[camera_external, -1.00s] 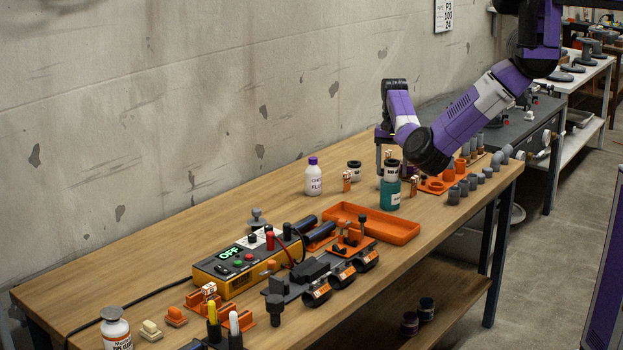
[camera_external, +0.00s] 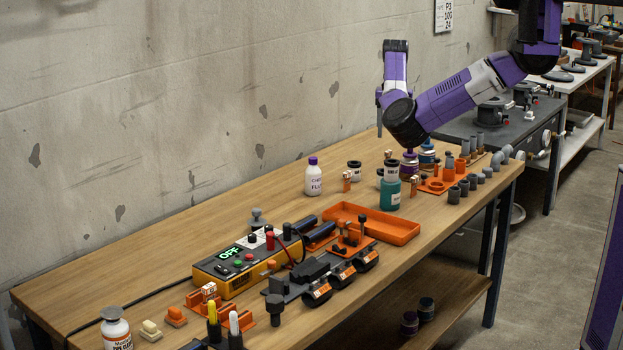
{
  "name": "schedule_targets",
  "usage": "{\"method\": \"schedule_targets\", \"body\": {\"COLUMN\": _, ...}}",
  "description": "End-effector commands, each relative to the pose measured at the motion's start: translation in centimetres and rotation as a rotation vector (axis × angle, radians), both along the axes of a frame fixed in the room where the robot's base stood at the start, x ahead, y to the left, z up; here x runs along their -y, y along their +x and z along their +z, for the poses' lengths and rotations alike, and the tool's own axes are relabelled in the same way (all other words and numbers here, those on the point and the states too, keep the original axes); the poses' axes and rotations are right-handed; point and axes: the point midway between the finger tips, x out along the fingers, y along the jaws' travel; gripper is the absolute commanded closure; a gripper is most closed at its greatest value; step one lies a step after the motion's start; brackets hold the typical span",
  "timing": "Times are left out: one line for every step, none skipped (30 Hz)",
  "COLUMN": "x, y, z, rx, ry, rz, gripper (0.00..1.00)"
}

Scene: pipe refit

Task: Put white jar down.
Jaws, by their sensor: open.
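A small white jar (camera_external: 354,174) with a black lid stands upright on the wooden bench, left of the teal bottle. Another dark-topped item shows at the teal bottle's left edge, mostly hidden, so I cannot tell whether it is a second white jar. My gripper (camera_external: 380,130) is open and raised above the back of the bench, clear of the jar and the bottle. No object shows in its jaws, though only one finger is plain to see.
A white bottle with a purple cap (camera_external: 313,178) is to the left. An orange tray (camera_external: 372,223) lies in front. Purple-banded and blue-banded jars stand right. The bench's left rear is clear.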

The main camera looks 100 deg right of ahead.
Motion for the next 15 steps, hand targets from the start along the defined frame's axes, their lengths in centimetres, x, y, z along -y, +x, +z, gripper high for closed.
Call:
{"method": "schedule_targets", "body": {"x": 0.0, "y": 0.0, "z": 0.2, "rx": 0.000, "ry": 0.000, "rz": -0.001, "gripper": 0.38}}
{"method": "schedule_targets", "body": {"x": 0.0, "y": 0.0, "z": 0.3, "rx": -0.001, "ry": 0.000, "rz": 0.000, "gripper": 0.38}}
{"method": "schedule_targets", "body": {"x": 0.0, "y": 0.0, "z": 0.3, "rx": -0.001, "ry": 0.000, "rz": 0.000, "gripper": 0.38}}
{"method": "schedule_targets", "body": {"x": 0.0, "y": 0.0, "z": 0.4, "rx": -0.001, "ry": 0.000, "rz": 0.000, "gripper": 0.38}}
{"method": "schedule_targets", "body": {"x": 0.0, "y": -0.1, "z": 0.3, "rx": -0.002, "ry": 0.000, "rz": 0.001, "gripper": 0.38}}
{"method": "schedule_targets", "body": {"x": 0.1, "y": -0.2, "z": 0.3, "rx": -0.008, "ry": -0.007, "rz": 0.003, "gripper": 0.38}}
{"method": "schedule_targets", "body": {"x": 0.2, "y": -0.4, "z": 0.1, "rx": -0.014, "ry": -0.017, "rz": 0.005, "gripper": 0.38}}
{"method": "schedule_targets", "body": {"x": 0.4, "y": -0.6, "z": 0.0, "rx": -0.025, "ry": -0.031, "rz": 0.010, "gripper": 0.38}}
{"method": "schedule_targets", "body": {"x": 0.8, "y": -1.1, "z": -0.3, "rx": -0.044, "ry": -0.058, "rz": 0.020, "gripper": 0.38}}
{"method": "schedule_targets", "body": {"x": 1.3, "y": -1.5, "z": -0.5, "rx": -0.062, "ry": -0.088, "rz": 0.030, "gripper": 0.38}}
{"method": "schedule_targets", "body": {"x": 1.8, "y": -2.1, "z": -0.8, "rx": -0.085, "ry": -0.121, "rz": 0.042, "gripper": 0.38}}
{"method": "schedule_targets", "body": {"x": 2.6, "y": -2.8, "z": -1.1, "rx": -0.119, "ry": -0.175, "rz": 0.065, "gripper": 0.38}}
{"method": "schedule_targets", "body": {"x": 3.2, "y": -3.4, "z": -1.3, "rx": -0.146, "ry": -0.220, "rz": 0.085, "gripper": 0.38}}
{"method": "schedule_targets", "body": {"x": 3.9, "y": -4.0, "z": -1.4, "rx": -0.176, "ry": -0.268, "rz": 0.108, "gripper": 0.38}}
{"method": "schedule_targets", "body": {"x": 4.8, "y": -4.6, "z": -1.5, "rx": -0.213, "ry": -0.335, "rz": 0.144, "gripper": 0.38}}
